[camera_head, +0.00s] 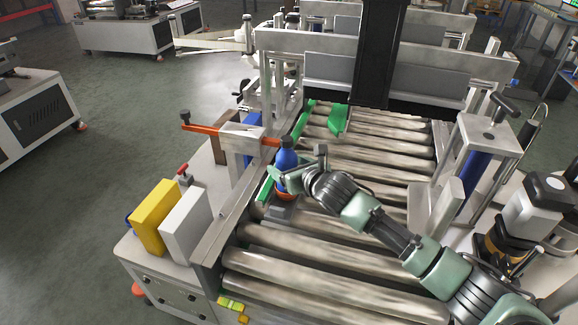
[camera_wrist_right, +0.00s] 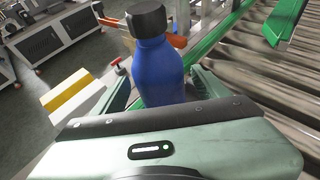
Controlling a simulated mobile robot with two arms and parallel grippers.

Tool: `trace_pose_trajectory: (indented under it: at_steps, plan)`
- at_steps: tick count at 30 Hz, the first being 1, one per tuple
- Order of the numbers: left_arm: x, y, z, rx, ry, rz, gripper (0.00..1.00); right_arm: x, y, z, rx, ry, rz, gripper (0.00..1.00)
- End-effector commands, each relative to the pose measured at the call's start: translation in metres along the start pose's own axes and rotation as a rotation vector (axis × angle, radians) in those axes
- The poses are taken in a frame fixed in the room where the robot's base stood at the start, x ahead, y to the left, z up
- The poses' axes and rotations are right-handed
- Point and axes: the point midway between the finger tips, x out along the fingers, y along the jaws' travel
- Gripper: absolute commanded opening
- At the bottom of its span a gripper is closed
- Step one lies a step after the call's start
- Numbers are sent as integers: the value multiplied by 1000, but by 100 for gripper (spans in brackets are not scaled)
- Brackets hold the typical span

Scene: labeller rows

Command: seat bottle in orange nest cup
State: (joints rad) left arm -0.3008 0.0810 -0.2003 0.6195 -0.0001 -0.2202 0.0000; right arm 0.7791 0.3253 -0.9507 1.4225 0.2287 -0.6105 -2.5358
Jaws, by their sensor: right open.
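A blue bottle (camera_head: 286,158) with a black cap is upright near the left side of the roller conveyor. The orange nest cup (camera_head: 285,197) shows as a small orange rim right below it, partly hidden by my gripper. The bottle appears to stand in the cup, but I cannot tell how deep. My right gripper (camera_head: 287,180) is open, with its fingers on either side of the bottle's lower body. In the wrist view the blue bottle (camera_wrist_right: 160,72) rises between the two fingers, its base hidden by the gripper body. My left gripper is not in view.
An orange bar (camera_head: 258,138) on a grey bracket reaches to the bottle's neck. A green guide (camera_head: 338,118) lies over the rollers beyond. A yellow box (camera_head: 155,216) and a white box (camera_head: 186,224) stand on the left ledge. The front rollers (camera_head: 300,275) are clear.

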Motion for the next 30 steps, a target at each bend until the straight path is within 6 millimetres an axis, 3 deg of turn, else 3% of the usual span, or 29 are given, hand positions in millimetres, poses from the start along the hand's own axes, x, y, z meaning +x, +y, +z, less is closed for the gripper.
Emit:
trace_pose_trajectory:
  at_steps: [4,8,21,30]
  plan:
    - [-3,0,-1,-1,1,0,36,-3,0,4,0,-1,1,74]
    - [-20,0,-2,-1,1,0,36,-16,-1,7,-2,1,-1,74]
    - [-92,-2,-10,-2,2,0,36,-97,0,8,-1,3,0,74]
    - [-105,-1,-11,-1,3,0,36,-121,0,3,0,0,1,74]
